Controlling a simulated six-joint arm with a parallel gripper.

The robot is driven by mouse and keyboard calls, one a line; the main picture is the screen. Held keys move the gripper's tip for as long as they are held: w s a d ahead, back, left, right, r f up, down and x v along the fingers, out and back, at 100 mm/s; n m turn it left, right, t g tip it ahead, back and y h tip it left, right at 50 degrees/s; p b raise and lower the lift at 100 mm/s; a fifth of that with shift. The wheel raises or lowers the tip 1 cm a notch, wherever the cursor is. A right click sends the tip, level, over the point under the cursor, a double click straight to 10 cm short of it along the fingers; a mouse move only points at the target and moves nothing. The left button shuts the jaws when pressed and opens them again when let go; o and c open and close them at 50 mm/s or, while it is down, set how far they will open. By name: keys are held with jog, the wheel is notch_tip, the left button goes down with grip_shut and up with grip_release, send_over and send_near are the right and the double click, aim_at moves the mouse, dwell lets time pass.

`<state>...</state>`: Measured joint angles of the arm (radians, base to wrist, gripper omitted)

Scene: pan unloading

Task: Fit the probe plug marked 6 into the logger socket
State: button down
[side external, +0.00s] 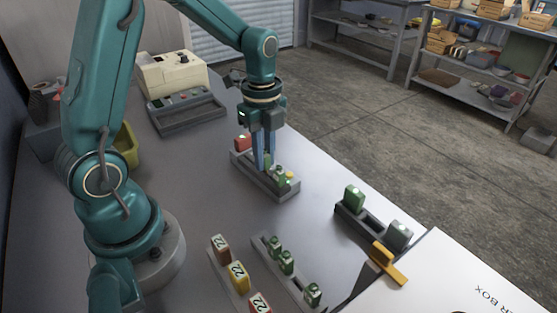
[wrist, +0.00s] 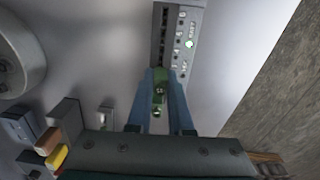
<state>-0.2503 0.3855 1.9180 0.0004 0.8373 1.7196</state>
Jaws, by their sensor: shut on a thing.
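My gripper (side external: 265,164) has its two blue fingers pointing down over a grey strip-shaped unit (side external: 285,190). In the wrist view, the fingers are shut on a green plug (wrist: 160,86). Any number on the plug is unreadable. The grey unit, which looks like the logger, also shows in the wrist view (wrist: 187,20), with a row of dark slots, small markings and a lit green light. The held plug is at the unit's near end in that view. Whether it is in a socket or just above one, I cannot tell. The fingers hide part of the unit.
A red block (side external: 243,142) is at the unit's far end. A rack of green plugs (side external: 287,262) and a rack of plugs marked 22 (side external: 239,275) stand in front. A dark holder (side external: 372,222) and a white box (side external: 460,275) are at right. A cream machine (side external: 172,75) is behind.

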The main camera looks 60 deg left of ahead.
jog(key=shift+f, duration=0.6)
dwell(0.3)
jog(key=c, duration=0.8)
grip_release()
jog(key=shift+o, duration=0.2)
jog(key=shift+r, duration=0.1)
